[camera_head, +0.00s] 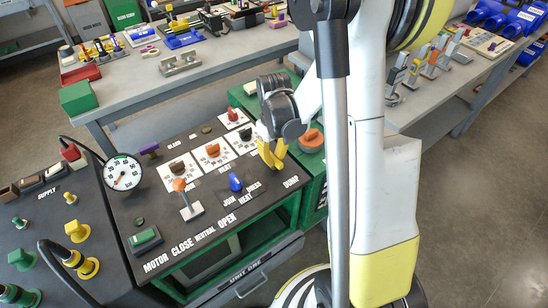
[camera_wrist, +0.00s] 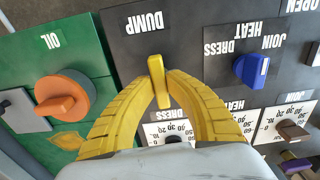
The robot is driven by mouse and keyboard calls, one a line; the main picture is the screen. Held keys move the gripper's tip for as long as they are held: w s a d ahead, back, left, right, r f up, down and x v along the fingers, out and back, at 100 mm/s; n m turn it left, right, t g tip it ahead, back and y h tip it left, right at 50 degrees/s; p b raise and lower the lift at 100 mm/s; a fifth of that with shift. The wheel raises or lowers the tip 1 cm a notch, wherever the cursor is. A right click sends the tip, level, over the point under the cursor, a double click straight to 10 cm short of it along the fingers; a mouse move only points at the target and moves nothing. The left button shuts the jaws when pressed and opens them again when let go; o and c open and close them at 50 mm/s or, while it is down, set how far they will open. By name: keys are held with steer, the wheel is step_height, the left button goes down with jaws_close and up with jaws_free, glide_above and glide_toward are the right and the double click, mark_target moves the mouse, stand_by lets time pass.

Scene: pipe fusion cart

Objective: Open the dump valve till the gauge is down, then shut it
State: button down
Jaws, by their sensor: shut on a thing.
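The dump valve has a yellow lever handle (camera_wrist: 157,75) beside the DUMP label on the black panel in the wrist view. The handle lies nearly along the picture's vertical, tilted slightly. My gripper's two yellow fingers (camera_wrist: 160,88) are shut on it, one on each side. In the head view my gripper (camera_head: 271,156) reaches down at the panel's right side and hides most of the handle. The round white pressure gauge (camera_head: 123,172) stands at the panel's left edge; its needle is too small to read surely.
An orange knob (camera_wrist: 63,97) on the green OIL box is close beside my gripper. A blue knob (camera_head: 236,183), heat dials and an orange-topped lever (camera_head: 184,196) share the panel. A grey workbench (camera_head: 200,72) with loose parts stands behind. Open floor lies at the right.

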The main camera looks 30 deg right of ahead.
mark_target(274, 158)
stand_by(0.3)
steer(key=c, duration=1.4)
jaws_free()
step_height(274, 158, up, 12)
steer(key=s+a+r+t, duration=0.2)
steer(key=s+a, duration=0.1)
steer(key=a, duration=0.1)
steer(key=s+a+r+t, duration=0.2)
steer(key=s+a, duration=0.2)
steer(key=a, duration=0.1)
steer(key=s+a+r+t, duration=0.3)
steer(key=s+a, duration=0.1)
steer(key=shift+a+r+m, duration=0.1)
steer(key=shift+a+m, duration=0.25)
steer(key=shift+m, duration=0.05)
